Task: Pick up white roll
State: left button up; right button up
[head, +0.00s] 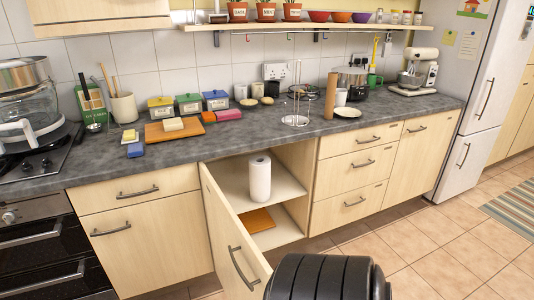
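The white roll (260,178), a paper towel roll, stands upright on the upper shelf inside the open lower cabinet (290,161), near the middle of the head view. Its full front shows, and nothing covers it. Neither of my grippers can be made out. A dark, ribbed rounded part at the bottom edge looks like part of my own body.
The cabinet door (229,230) stands open toward me, left of the roll. An orange board (258,221) lies on the lower level. The grey countertop (250,141) above holds tins, a cutting board, a wire holder (296,120) and a mixer (420,68).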

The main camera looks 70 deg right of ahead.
aim_at(259, 165)
jog(key=k+l, duration=0.1)
jog(key=l, duration=0.3)
jog(key=k+l, duration=0.1)
jog(key=l, duration=0.35)
jog(key=k+l, duration=0.1)
jog(key=l, duration=0.3)
jog(key=k+l, duration=0.1)
jog(key=l, duration=0.3)
jog(key=k+l, duration=0.1)
jog(key=l, duration=0.35)
jog(key=k+l+u, duration=0.1)
jog(key=l, duration=0.3)
jog(key=k+l, duration=0.15)
jog(key=l, duration=0.25)
